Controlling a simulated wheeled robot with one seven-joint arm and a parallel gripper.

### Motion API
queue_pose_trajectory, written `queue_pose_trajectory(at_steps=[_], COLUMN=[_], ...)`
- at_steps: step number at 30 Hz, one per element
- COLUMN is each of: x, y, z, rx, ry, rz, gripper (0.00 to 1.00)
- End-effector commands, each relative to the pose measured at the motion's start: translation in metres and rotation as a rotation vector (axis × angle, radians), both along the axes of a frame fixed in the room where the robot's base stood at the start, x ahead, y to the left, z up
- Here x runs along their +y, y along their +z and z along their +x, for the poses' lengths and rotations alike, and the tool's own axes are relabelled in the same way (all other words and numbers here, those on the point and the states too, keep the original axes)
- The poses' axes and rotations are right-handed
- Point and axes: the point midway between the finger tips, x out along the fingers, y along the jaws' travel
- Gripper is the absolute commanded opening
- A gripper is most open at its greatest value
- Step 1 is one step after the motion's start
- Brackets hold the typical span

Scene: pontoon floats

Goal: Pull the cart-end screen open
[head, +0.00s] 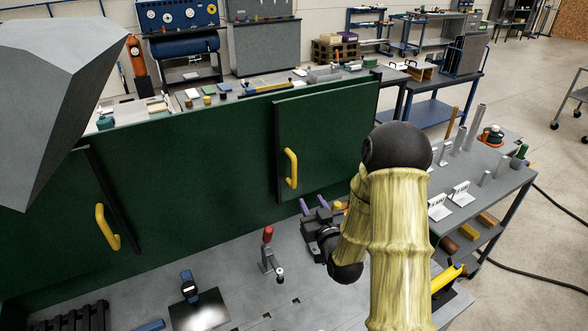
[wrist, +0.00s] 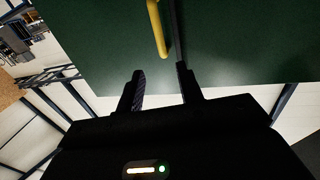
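The screen at the cart end is a dark green panel (head: 335,130) with a yellow bar handle (head: 290,168) near its left edge. It stands slightly proud of the longer green wall at its left edge. The handle also shows in the wrist view (wrist: 156,28), at the top, just beyond the fingertips. My gripper (head: 313,203) is below and right of the handle in the head view. In the wrist view its two fingers (wrist: 160,70) are apart with nothing between them. The gripper appears clear of the handle.
A second green panel with a yellow handle (head: 107,228) is at the left. A red-tipped clamp (head: 268,250) stands on the grey bench top left of my gripper. A tool cart (head: 490,180) with brackets and posts is at the right. Open floor lies beyond it.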

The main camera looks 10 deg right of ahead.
Motion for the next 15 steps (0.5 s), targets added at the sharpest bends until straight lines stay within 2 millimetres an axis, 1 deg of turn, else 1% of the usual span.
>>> queue_pose_trajectory(at_steps=[5,8,11,15], x=[0.0,0.001,0.002,0.005], y=[0.0,0.001,0.002,0.003], z=[0.002,0.007,0.017,0.038], rx=[0.001,0.002,0.002,0.001], ry=[0.0,0.0,0.0,0.001], rz=[0.0,0.0,0.0,0.0], gripper=[0.37,0.37,0.37,0.37])
